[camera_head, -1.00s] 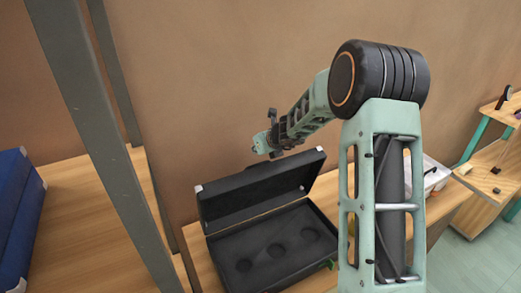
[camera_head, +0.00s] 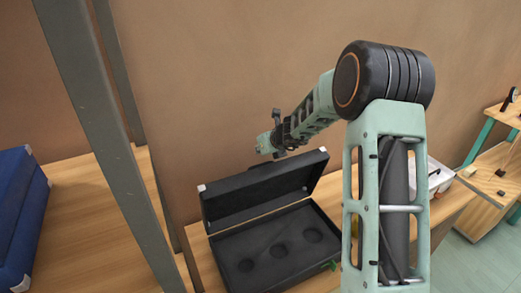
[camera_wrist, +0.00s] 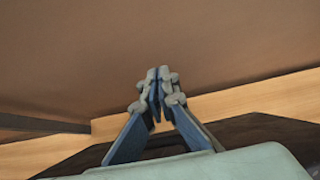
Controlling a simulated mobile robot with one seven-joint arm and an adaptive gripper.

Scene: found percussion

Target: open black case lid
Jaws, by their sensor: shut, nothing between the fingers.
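The black case (camera_head: 280,250) stands on the wooden table with its lid (camera_head: 262,191) raised, leaning back toward the wall. Its dark inside shows several round recesses in the bottom. My gripper (camera_wrist: 158,78) is shut and empty in the wrist view, its fingertips together. In the head view my gripper (camera_head: 266,143) is above and behind the top edge of the lid, near the brown wall. Whether any part of it touches the lid cannot be told. A dark surface, probably the lid, shows below the fingers in the wrist view.
A grey post (camera_head: 106,140) stands at the left, with a blue case (camera_head: 20,215) on a wooden surface beyond it. A white tray (camera_head: 436,178) sits right of my arm. A wooden shelf (camera_head: 490,190) stands at the far right. The brown wall is close behind the case.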

